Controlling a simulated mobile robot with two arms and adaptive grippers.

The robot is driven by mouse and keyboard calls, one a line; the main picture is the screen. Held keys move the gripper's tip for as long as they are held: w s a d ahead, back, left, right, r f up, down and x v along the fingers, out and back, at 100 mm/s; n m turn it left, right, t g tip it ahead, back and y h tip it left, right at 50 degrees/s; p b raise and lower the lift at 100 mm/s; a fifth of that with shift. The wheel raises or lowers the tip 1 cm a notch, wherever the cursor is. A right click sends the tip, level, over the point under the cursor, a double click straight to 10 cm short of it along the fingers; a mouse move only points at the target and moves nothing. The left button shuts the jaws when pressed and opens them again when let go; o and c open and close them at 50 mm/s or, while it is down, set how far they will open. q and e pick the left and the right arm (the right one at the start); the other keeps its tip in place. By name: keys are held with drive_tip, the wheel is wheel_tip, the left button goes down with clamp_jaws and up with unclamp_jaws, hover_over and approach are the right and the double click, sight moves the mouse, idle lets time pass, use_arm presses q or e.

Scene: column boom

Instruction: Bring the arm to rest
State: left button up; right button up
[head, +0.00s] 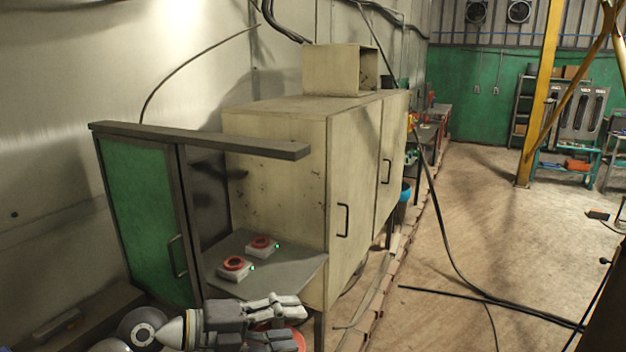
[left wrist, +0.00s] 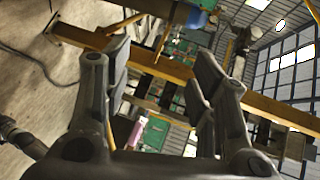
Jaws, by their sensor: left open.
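My left gripper (head: 283,306) is low in the head view, in front of the grey shelf and pointing right. It holds nothing that I can see. In the left wrist view its two fingers (left wrist: 160,85) stand apart with only the distant hall between them. My right gripper does not show in either view.
A grey shelf (head: 290,268) with two red-topped devices (head: 236,265) is just behind my left gripper. A green-doored cabinet (head: 145,215) stands at left, a beige cabinet (head: 290,150) behind. Black cables (head: 480,295) lie on the floor at right, which is mostly clear. A yellow post (head: 541,95) stands farther back.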

use_arm(q)
wheel_tip(320, 180, up, 8)
drive_tip(key=a+n+t+h, duration=0.2)
drive_tip(key=n+t, duration=0.8)
drive_tip(key=t, duration=0.1)
drive_tip(key=s+a+f+n+y, duration=0.3)
drive_tip(key=a+f+n+y, duration=1.15)
drive_tip(key=n+y, duration=0.25)
drive_tip(key=s+f+n+g+h, duration=0.1)
drive_tip(key=s+f+g, duration=0.5)
drive_tip(key=s+f, duration=0.45)
drive_tip(key=s+f+n+g, duration=0.1)
drive_tip(key=s+f+g, duration=0.65)
drive_tip(key=s, duration=0.55)
wheel_tip(320, 180, down, 38)
drive_tip(key=s+b, duration=0.2)
drive_tip(key=b, duration=1)
drive_tip(key=s+f+b, duration=0.3)
drive_tip(key=s+f, duration=0.2)
drive_tip(key=f, duration=0.4)
drive_tip(key=s+a+f+g+b, duration=0.1)
drive_tip(key=s+f+b, duration=0.2)
drive_tip(key=s+f, duration=0.3)
drive_tip(key=s+a+f+g+b, duration=0.1)
drive_tip(key=s+f+b, duration=0.3)
drive_tip(key=f, duration=0.8)
drive_tip(key=shift+s, duration=1.05)
